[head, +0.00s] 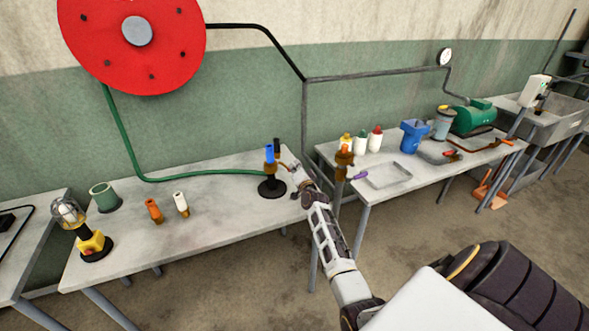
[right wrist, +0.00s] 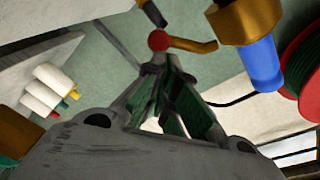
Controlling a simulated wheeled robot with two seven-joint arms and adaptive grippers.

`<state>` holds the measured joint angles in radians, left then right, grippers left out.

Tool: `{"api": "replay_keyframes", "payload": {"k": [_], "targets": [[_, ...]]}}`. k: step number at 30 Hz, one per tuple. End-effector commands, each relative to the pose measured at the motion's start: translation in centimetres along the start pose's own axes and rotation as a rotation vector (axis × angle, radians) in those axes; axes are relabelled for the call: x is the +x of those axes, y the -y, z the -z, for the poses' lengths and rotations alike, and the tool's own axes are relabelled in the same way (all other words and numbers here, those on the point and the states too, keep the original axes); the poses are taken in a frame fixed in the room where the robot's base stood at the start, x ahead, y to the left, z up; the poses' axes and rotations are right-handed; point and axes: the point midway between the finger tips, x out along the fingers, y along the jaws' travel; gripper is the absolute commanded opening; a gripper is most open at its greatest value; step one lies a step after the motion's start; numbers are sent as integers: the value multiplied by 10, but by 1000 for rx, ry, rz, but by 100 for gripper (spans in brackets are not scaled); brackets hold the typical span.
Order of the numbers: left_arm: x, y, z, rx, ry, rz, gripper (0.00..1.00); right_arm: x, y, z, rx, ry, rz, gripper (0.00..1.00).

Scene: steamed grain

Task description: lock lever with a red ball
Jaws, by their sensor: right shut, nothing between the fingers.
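The red ball (right wrist: 158,40) sits on the end of a short brass lever (right wrist: 195,46) in the right wrist view. The lever reaches toward a brass fitting (right wrist: 245,22) with a blue part (right wrist: 262,68). In the head view this brass and blue fitting (head: 270,160) stands upright on a round black base (head: 271,188), near the table's right end. My right gripper (head: 294,171) is just right of the fitting. In the right wrist view its fingertips (right wrist: 158,66) are together and empty, close to the ball; whether they touch it is unclear. My left gripper is out of view.
A green hose (head: 210,173) runs from the red reel (head: 175,45) to the fitting. Orange (head: 153,210) and white (head: 181,204) nozzles stand left on the same table. The right table holds bottles (head: 360,143), a tray (head: 388,174) and a blue container (head: 412,136).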

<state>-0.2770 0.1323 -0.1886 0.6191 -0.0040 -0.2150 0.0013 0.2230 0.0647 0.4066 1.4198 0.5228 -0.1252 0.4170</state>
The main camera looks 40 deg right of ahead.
Motion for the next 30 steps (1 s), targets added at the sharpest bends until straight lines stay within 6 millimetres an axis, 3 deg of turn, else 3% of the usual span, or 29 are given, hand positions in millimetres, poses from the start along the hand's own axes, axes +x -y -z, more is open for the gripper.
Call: {"api": "replay_keyframes", "payload": {"k": [10,18,22,23,25,30], "targets": [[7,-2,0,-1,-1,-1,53,0,-10,-11,75,1,3,0],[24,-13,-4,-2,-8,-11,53,1,-18,-24,379,0,18,0],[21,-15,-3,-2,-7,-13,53,1,-16,-21,367,0,18,0],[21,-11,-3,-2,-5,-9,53,1,-16,-21,367,0,18,0],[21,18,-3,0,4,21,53,1,-16,-21,366,0,18,0],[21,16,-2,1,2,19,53,-2,-16,-22,365,0,18,0]]}}
